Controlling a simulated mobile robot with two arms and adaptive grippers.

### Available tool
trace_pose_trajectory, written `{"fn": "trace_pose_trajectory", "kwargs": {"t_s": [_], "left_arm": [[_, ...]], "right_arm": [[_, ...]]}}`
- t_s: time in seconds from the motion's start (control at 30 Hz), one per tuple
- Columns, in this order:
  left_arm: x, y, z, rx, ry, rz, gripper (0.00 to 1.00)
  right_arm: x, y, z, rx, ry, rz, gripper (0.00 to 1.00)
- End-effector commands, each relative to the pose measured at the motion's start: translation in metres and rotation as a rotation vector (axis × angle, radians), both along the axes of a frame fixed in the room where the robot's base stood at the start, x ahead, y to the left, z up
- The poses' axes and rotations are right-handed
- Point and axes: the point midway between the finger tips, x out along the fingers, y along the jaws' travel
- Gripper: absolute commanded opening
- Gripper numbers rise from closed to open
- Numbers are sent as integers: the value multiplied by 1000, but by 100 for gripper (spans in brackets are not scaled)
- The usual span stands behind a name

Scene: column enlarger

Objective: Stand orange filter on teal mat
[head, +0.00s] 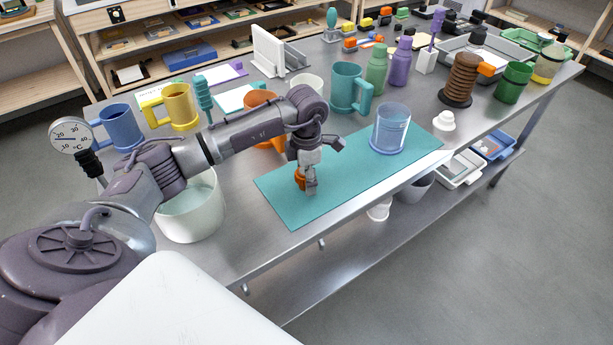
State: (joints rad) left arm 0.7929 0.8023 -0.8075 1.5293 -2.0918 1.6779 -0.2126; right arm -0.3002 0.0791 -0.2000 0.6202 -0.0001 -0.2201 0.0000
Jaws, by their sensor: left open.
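The teal mat (272,187) lies flat along the front edge of the metal table. A small orange piece (299,180), which looks like the orange filter, is at the left part of the mat, close against the lower finger of my left gripper (321,167). That gripper is open above the mat, with one finger pointing down and the other spread to the right. The finger hides part of the orange piece, so I cannot tell whether it stands freely or touches the finger. My right gripper is not in view.
A clear blue beaker (390,130) stands on the mat's right part. A teal mug (347,88), an orange mug (259,103) and a white tub (190,210) stand around my left arm. A small white piece (443,121) lies right of the mat. The mat's middle is clear.

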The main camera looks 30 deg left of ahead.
Motion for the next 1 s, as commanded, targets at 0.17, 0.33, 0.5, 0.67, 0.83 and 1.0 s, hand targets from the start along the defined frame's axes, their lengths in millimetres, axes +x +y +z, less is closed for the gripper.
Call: {"fn": "trace_pose_trajectory", "kwargs": {"t_s": [0.17,0.33,0.5,0.67,0.83,1.0], "left_arm": [[0,0,6,-1,-1,0,67],[0,0,13,0,0,0,67],[0,0,20,1,-1,0,67],[0,0,26,1,-1,0,67],[0,0,33,0,-1,0,67],[0,0,40,0,-1,0,67]], "right_arm": [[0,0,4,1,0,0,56],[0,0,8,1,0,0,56],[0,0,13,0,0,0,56],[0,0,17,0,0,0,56],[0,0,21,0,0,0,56],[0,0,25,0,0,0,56]]}}
